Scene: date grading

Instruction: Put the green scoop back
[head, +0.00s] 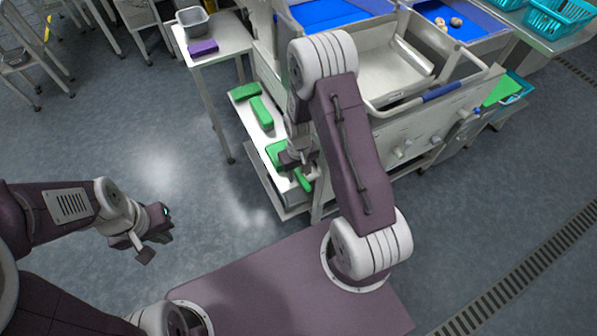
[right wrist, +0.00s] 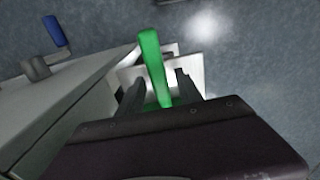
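A green bar-like handle (right wrist: 152,62), possibly the scoop's, shows in the right wrist view between the fingers of my right gripper (right wrist: 160,92). A gap shows on its right side, so the fingers look open around or beside it; contact is unclear. In the head view a green piece (head: 304,181) lies just below my right gripper (head: 298,158), over the low white shelf. Other green pieces (head: 262,113) lie along that shelf. I cannot tell for sure which is the scoop. My left gripper (head: 158,236) is open and empty above the floor at left.
A steel machine with a tray (head: 392,78) and a blue-gripped handle (head: 441,93) stands right of the shelf. A side table (head: 226,42) holds a metal pan (head: 193,22) and a purple block (head: 203,47). A flat green piece (head: 503,90) is at right.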

